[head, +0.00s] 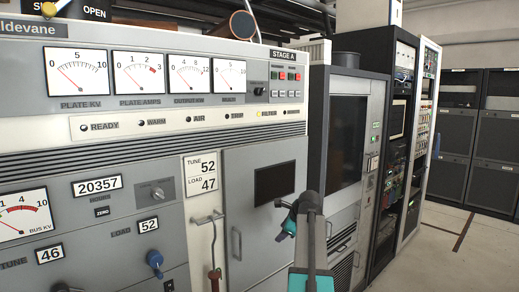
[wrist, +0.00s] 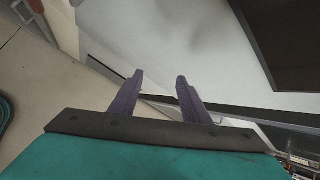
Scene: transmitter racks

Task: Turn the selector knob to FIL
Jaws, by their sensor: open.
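A grey panel with a small knob (head: 157,193) is on the transmitter cabinet front, right of the 20357 counter. Another small dark knob (head: 259,90) is beside the coloured buttons under STAGE A. I cannot read FIL at either, so I cannot tell which is the selector knob. My gripper (head: 284,206) is in front of the cabinet, right of and apart from both knobs. In the wrist view its two purple fingers (wrist: 160,79) are spread with nothing between them. No knob shows in the wrist view.
A blue knob (head: 154,260) is below the LOAD counter. A hook with a red-handled rod (head: 214,270) hangs left of my gripper. A cabinet door with a dark window (head: 274,183) is behind it. Open floor (head: 450,245) is at the right.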

